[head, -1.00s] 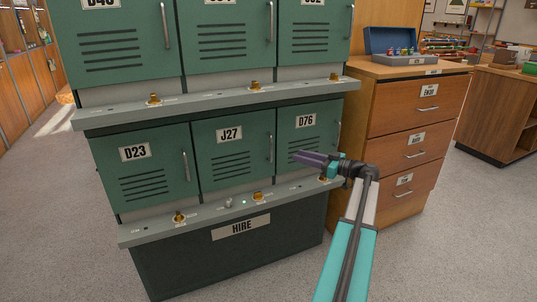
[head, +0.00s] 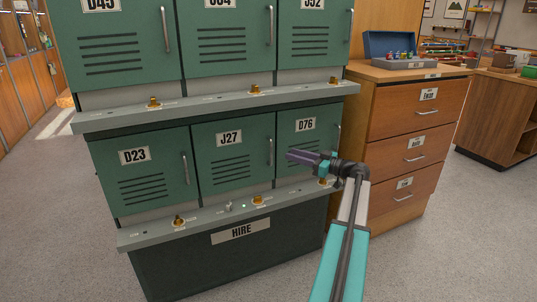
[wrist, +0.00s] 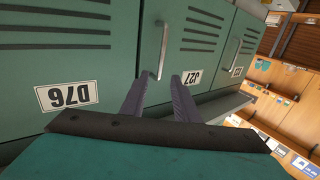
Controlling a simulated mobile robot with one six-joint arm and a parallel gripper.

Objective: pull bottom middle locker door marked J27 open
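The green locker door J27 (head: 215,178) is in the middle of the bottom row and looks closed. Its vertical metal bar handle (head: 270,151) is at the door's right edge. My gripper (head: 290,156) is just right of that handle in the head view, in front of door D76 (head: 310,125). In the wrist view my gripper (wrist: 160,82) has its two purple fingers apart, with nothing between them. The J27 handle (wrist: 162,50) lies beyond the fingertips, roughly in line with the gap. The J27 label (wrist: 195,77) shows upside down there, partly beside the right finger.
Door D23 (head: 140,190) is left of J27. A wooden drawer cabinet (head: 390,165) stands right of the lockers.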

